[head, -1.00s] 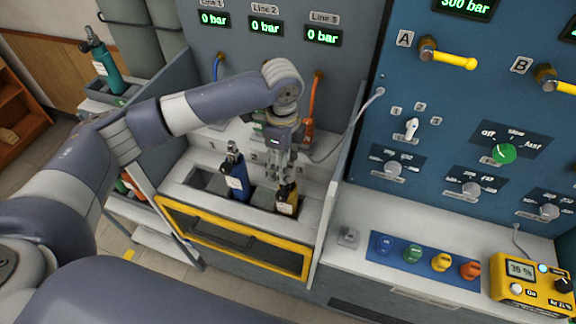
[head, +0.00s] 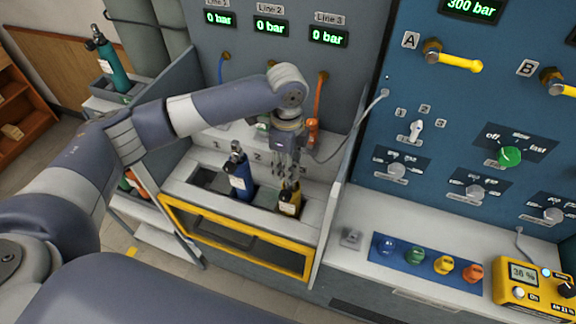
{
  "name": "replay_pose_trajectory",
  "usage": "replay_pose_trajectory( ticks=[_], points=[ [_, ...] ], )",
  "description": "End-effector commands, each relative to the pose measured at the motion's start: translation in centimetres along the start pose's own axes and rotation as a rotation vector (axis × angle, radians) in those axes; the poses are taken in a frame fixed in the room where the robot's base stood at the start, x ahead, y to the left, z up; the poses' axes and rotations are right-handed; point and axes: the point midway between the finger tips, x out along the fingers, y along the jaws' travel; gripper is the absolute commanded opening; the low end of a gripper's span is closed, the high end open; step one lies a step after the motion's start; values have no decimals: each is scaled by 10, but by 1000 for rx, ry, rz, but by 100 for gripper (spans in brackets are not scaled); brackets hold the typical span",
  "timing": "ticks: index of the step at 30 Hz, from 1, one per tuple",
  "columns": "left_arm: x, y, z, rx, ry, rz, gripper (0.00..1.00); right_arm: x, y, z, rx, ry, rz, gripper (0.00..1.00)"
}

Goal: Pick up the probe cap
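No object is clearly recognisable as the probe cap. Several cap-like pieces stand in a row on a blue strip on the right bench: blue (head: 386,246), green (head: 415,256), yellow (head: 443,265) and orange (head: 472,273). A small grey piece (head: 351,238) sits left of them. My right gripper is not in view.
A blue bottle (head: 238,176) stands left of the gripper in the same well, behind a yellow-framed door (head: 235,238). A grey cable (head: 357,122) hangs from the blue panel near the gripper. An orange hose (head: 318,98) hangs behind. A yellow meter (head: 532,288) sits far right.

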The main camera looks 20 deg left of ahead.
Motion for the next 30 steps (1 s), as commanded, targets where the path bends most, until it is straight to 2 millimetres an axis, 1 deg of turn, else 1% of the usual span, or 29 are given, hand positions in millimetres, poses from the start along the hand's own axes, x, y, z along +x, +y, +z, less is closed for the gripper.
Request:
replay_pose_trajectory(
  ticks=[5,8,9,14,24,30],
  points=[
    [-16,-1,0,1,1,-4,4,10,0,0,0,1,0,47],
    [-32,-1,-1,1,2,-5,4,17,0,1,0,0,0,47],
    [-31,8,-3,3,1,0,4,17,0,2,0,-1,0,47],
    [-32,36,-12,4,1,0,4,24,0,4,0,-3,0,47],
    [-40,109,-35,6,1,-1,4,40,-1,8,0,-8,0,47],
    [-44,138,-44,2,1,-1,4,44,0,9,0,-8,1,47]
  ],
)
